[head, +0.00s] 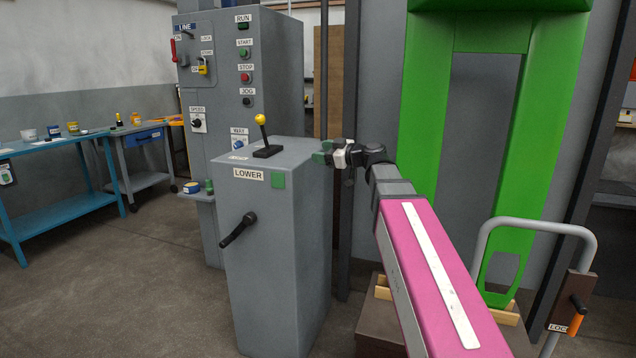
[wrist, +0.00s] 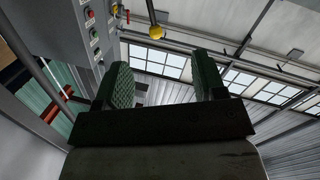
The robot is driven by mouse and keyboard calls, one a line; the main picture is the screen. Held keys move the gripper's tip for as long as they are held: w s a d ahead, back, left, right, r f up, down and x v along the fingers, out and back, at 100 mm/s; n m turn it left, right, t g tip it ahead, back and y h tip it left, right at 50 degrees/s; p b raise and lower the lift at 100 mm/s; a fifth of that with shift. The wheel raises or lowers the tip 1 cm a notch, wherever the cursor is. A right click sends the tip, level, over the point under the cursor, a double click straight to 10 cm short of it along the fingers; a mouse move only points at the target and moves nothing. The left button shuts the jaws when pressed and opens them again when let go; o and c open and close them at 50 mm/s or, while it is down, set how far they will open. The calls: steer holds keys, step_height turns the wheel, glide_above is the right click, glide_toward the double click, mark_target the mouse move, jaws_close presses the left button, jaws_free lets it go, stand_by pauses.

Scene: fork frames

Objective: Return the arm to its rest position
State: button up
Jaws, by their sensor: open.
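My arm reaches out from the lower right of the head view, with a pink link with a white stripe and a dark wrist. My gripper (head: 322,155) is at the far end, level with the top of the grey pedestal marked LOWER (head: 285,230) and close to its right edge. In the wrist view the two green finger pads of my gripper (wrist: 166,85) stand well apart with nothing between them. The yellow-knobbed lever (head: 264,138) stands on the pedestal top, left of my gripper. Its yellow knob (wrist: 156,32) also shows in the wrist view, beyond the fingers.
A grey control cabinet (head: 225,110) with buttons stands behind the pedestal. A black handle (head: 238,230) juts from the pedestal's front. A green frame (head: 545,130) and a grey tube handle (head: 535,224) stand to the right.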

steer(key=s+d+f+m+g+h, duration=0.1)
steer(key=s+d+f+m+h, duration=0.15)
steer(key=f, duration=0.75)
steer(key=s+d+f+m+g+h, duration=0.1)
steer(key=f+m+g+h, duration=0.15)
steer(key=f, duration=0.65)
steer(key=s+d+f+m+g+h, duration=0.1)
steer(key=s+d+f+m+h, duration=0.15)
steer(key=f, duration=0.75)
steer(key=s+d+f+m+g+h, duration=0.1)
steer(key=s+d+f+m+h, duration=0.1)
steer(key=f, duration=0.4)
steer(key=s+d+f+m+g+h, duration=0.2)
steer(key=s+d+f+m+h, duration=0.1)
steer(key=s+d+f, duration=0.2)
steer(key=s+d+f+m+g+h, duration=0.1)
steer(key=s+d+f+m+h, duration=0.1)
steer(key=s+f, duration=0.4)
step_height(320, 180, down, 2)
steer(key=shift+s+d+m, duration=0.35)
steer(key=shift+d+m, duration=0.3)
steer(key=shift+d, duration=0.45)
steer(key=shift+g+h, duration=0.25)
